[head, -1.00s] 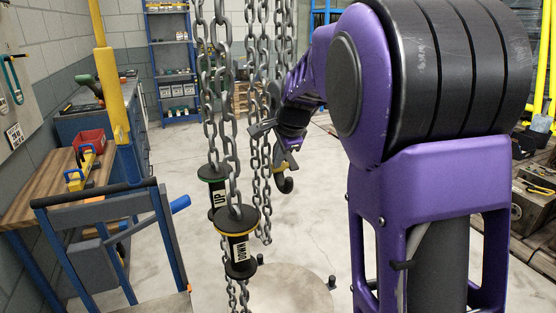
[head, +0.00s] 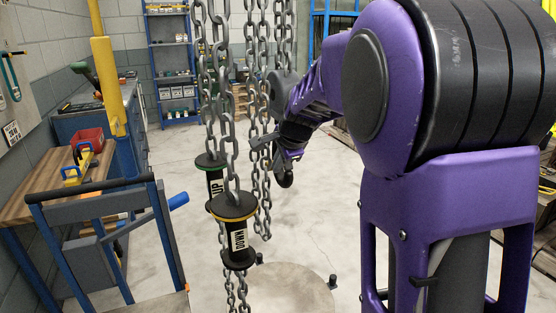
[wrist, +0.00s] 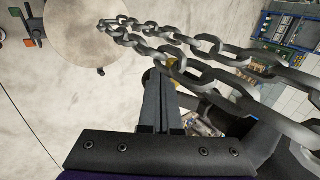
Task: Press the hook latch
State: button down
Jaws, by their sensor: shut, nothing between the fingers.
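I cannot tell whether the fingertips touch the latch. Much of the hook is hidden behind the fingers and chain in the wrist view.
Heavy chains (head: 230,130) hang left of my gripper; one crosses close by the fingers (wrist: 200,70). Two pendant weights marked UP (head: 214,184) and DOWN (head: 237,235) hang left. A round floor plate (head: 290,290) is below. A blue trolley (head: 100,204) stands left.

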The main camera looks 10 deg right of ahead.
jog(key=shift+w+f, duration=0.25)
jog(key=shift+f, duration=0.45)
jog(key=shift+f, duration=0.1)
dwell(0.4)
